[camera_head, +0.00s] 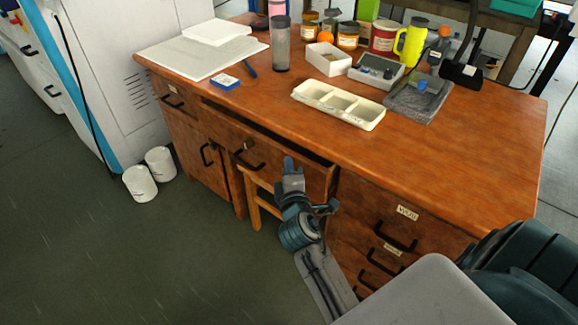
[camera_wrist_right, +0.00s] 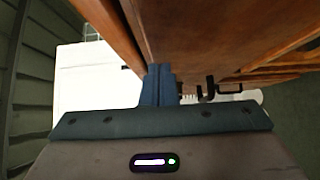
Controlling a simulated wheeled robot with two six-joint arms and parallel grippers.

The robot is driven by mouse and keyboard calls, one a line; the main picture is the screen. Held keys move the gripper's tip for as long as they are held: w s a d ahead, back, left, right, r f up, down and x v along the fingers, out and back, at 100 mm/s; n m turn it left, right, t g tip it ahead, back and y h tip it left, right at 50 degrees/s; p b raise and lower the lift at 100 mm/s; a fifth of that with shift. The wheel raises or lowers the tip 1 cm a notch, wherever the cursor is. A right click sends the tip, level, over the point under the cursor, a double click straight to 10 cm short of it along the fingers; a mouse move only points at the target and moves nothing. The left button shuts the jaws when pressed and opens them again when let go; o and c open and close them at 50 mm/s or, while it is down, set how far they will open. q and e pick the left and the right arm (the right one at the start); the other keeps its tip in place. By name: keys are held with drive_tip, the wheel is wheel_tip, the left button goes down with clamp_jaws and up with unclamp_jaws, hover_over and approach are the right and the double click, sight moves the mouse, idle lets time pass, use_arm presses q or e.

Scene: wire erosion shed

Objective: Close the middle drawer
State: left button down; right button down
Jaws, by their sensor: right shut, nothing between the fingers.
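The wooden desk's middle drawer (camera_head: 267,150) is pulled out partway, with a dark gap showing between its front and the desktop edge. Its black handle (camera_head: 247,161) is on the front's left part. My right gripper (camera_head: 289,164) is shut and empty, with its fingertips up against or just in front of the drawer front, right of the handle; contact cannot be told. In the right wrist view the shut fingers (camera_wrist_right: 158,84) point at a wooden panel (camera_wrist_right: 205,35), with a black handle (camera_wrist_right: 212,90) to their right. My left gripper is not in view.
The desktop (camera_head: 440,150) holds a cream compartment tray (camera_head: 338,106), a white box (camera_head: 328,60), jars and a grey device. A left drawer and cupboard and a right drawer stack (camera_head: 395,225) flank the middle drawer. A wooden stool (camera_head: 256,200) is underneath. White canisters (camera_head: 140,184) stand on the floor.

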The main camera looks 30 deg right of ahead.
sight(300, 161)
drive_tip(key=d, duration=0.1)
drive_tip(key=w+d, duration=0.1)
drive_tip(key=d, duration=0.2)
drive_tip(key=shift+w, duration=0.25)
drive_tip(key=shift+d+r, duration=0.1)
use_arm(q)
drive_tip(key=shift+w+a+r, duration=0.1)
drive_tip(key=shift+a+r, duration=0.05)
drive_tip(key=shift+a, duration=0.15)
use_arm(e)
drive_tip(key=shift+w+r, duration=0.1)
drive_tip(key=shift+r, duration=0.05)
